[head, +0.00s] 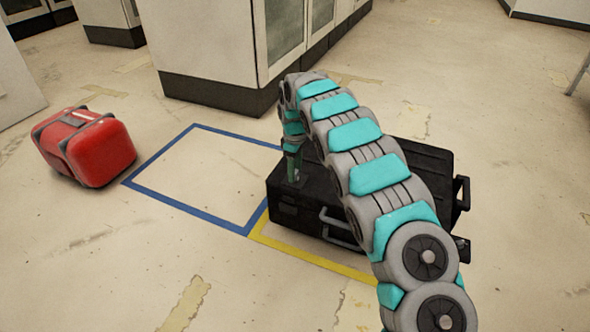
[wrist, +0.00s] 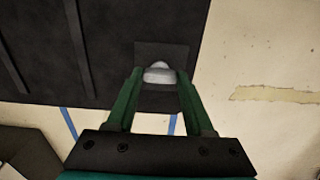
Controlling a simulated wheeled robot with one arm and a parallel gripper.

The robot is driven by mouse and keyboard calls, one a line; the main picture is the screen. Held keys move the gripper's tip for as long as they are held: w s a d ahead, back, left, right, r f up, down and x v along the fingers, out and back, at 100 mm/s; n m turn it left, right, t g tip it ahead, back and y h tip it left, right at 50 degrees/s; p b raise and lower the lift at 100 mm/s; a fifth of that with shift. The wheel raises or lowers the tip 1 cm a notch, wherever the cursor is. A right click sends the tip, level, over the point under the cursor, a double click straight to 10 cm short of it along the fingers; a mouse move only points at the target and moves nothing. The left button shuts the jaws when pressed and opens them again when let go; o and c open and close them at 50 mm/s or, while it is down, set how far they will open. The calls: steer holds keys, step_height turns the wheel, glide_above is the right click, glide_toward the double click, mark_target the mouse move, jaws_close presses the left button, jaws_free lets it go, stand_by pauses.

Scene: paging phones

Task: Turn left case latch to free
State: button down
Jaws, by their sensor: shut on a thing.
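The black case (head: 430,162) lies flat on the floor at centre right in the head view, partly hidden behind my arm. Its dark lid (wrist: 110,45) fills the upper left of the wrist view. The left case latch (wrist: 158,70) is a small pale grey knob in a square recess near the lid's edge. My gripper (head: 294,178) points down at the left end of the case. In the wrist view its green fingers stand either side of the latch, shut on it.
A blue floor outline (head: 190,207) and a yellow one (head: 318,262) mark the floor by the case. A red case (head: 101,153) lies at the left. A grey cabinet (head: 205,45) stands behind. The floor in front is clear.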

steer(key=shift+r, duration=0.1)
steer(key=m+p, duration=0.2)
steer(key=m, duration=0.1)
steer(key=shift+r, duration=0.1)
steer(key=m+p, duration=0.2)
steer(key=m, duration=0.3)
steer(key=shift+m+p, duration=0.4)
steer(key=m+p, duration=0.1)
steer(key=m, duration=0.3)
steer(key=shift+m, duration=0.3)
steer(key=m, duration=0.4)
steer(key=shift+f+p, duration=0.2)
steer(key=shift+p, duration=0.2)
steer(key=shift+m, duration=0.3)
steer(key=shift+c, duration=1.4)
jaws_free()
